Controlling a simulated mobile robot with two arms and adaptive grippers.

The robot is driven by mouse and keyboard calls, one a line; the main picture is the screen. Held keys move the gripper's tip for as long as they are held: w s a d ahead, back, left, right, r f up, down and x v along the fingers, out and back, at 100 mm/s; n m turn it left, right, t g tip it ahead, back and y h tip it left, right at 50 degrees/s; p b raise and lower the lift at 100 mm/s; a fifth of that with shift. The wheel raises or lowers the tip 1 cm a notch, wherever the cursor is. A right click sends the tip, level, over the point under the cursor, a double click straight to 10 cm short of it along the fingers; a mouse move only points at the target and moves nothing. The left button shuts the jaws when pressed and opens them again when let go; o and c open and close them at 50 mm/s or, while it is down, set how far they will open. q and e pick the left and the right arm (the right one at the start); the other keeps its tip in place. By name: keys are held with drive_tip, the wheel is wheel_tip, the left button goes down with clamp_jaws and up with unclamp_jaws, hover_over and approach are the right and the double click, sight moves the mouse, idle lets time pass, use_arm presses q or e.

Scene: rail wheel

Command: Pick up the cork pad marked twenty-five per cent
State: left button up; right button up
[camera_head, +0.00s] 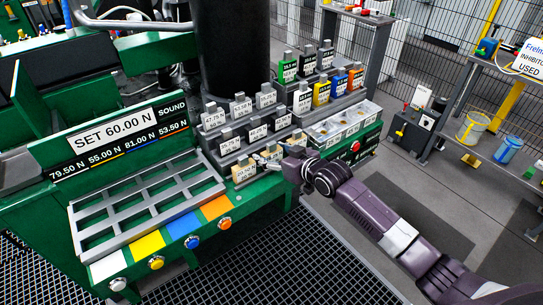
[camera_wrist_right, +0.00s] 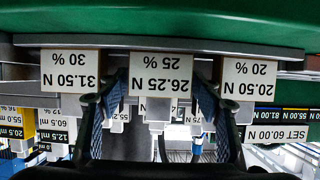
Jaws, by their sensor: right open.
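The cork pad marked 25 % and 26.25 N (camera_wrist_right: 162,78) is in the middle of the right wrist view, its label upside down. Its brown cork edge shows beside the label. In the head view it is the middle pad (camera_head: 271,152) of the front row, partly covered by my gripper. My right gripper (camera_wrist_right: 157,108) is open, with one blue-grey finger on each side of this pad; I cannot tell whether they touch it. In the head view the right gripper (camera_head: 273,161) reaches in from the right. My left gripper is not in view.
The 30 % pad (camera_wrist_right: 71,72) and 20 % pad (camera_wrist_right: 249,83) stand close on either side, near the fingers. Several labelled weights (camera_head: 256,131) stand on steps behind. A grey empty rack (camera_head: 150,205) lies to the left, and a small tray (camera_head: 338,127) to the right.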

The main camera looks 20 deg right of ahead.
drive_tip(key=c, duration=1)
drive_tip(key=shift+o, duration=0.2)
drive_tip(key=shift+r, duration=0.1)
